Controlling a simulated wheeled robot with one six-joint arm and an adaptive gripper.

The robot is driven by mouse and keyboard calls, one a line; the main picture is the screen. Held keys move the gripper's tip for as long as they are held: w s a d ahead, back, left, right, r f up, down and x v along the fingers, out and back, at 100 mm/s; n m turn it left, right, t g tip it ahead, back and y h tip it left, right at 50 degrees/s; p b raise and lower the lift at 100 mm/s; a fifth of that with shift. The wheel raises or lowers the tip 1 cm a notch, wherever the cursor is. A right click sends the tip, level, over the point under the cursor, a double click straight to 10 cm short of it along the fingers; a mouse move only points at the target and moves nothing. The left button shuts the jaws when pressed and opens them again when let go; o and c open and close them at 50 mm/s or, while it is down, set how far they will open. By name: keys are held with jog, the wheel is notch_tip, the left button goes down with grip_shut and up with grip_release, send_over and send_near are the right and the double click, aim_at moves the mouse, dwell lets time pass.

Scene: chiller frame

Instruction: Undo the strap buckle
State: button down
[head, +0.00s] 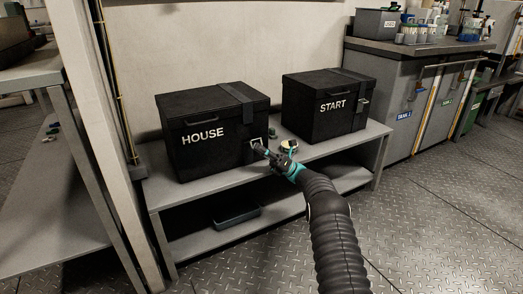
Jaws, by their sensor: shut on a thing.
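Two black boxes stand on a grey bench, each with a dark strap over the lid and down the front. The left box (200,153) reads HOUSE and the right box (318,119) reads START. A metal buckle (256,142) sits on the strap (237,92) at the HOUSE box's front right. My gripper (262,150) is at this buckle, with its fingertips shut on it. The fingers partly cover the buckle, and its exact state is too small to tell. Another metal buckle (365,101) shows on the START box's strap.
The grey bench (345,146) has a lower shelf holding a dark tray (236,216). A small round item (289,144) lies on the bench between the boxes, close to my gripper. A pale post (97,130) stands at left. Patterned metal floor (430,220) is clear at right.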

jog(key=shift+d+r, duration=0.1)
jog(key=shift+d, duration=0.05)
jog(key=c, duration=1.3)
grip_release()
jog(key=shift+d, duration=0.15)
jog(key=shift+r, duration=0.1)
